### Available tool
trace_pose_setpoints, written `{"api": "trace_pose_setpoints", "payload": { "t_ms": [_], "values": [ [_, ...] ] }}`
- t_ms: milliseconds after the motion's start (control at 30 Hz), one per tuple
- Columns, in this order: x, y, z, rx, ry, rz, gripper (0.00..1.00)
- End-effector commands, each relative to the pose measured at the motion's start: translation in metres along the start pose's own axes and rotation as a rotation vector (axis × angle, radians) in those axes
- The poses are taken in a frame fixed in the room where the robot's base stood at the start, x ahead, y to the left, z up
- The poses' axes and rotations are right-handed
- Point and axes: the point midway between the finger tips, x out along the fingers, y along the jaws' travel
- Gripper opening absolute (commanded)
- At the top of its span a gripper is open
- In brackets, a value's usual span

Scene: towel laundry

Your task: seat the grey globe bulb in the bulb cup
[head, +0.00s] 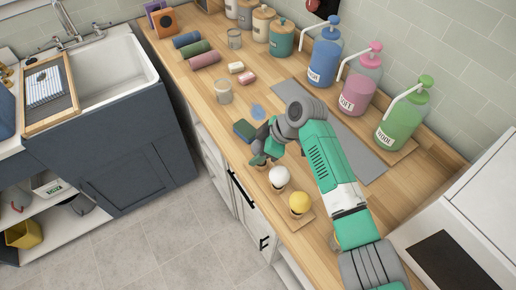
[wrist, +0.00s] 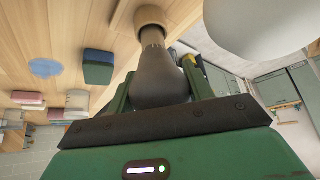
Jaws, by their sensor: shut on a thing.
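My gripper (wrist: 158,84) is shut on the grey globe bulb (wrist: 158,70), with a green finger on each side of its round part. The bulb's narrow neck points away from my palm and meets the mouth of a tan bulb cup (wrist: 165,17). I cannot tell how deep the neck sits in it. In the head view my gripper (head: 262,156) is low over the counter, and it mostly hides the grey bulb and its cup. A white bulb (head: 279,176) and a yellow bulb (head: 299,203) stand in a row beside it.
A dark green and blue sponge (head: 243,130) and a blue puddle (head: 258,112) lie just behind my gripper. A glass jar (head: 223,92) stands farther back. Blue, pink and green pump bottles (head: 326,55) line the wall. The white bulb (wrist: 268,22) is close beside the cup.

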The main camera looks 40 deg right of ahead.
Motion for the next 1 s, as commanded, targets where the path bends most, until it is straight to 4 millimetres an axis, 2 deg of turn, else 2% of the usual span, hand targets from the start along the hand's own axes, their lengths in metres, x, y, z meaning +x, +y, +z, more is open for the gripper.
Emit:
{"api": "trace_pose_setpoints", "payload": {
  "t_ms": [1000],
  "values": [
    [0.0076, -0.0001, 0.0047, -0.001, 0.0, 0.0, 0.28]
  ]
}}
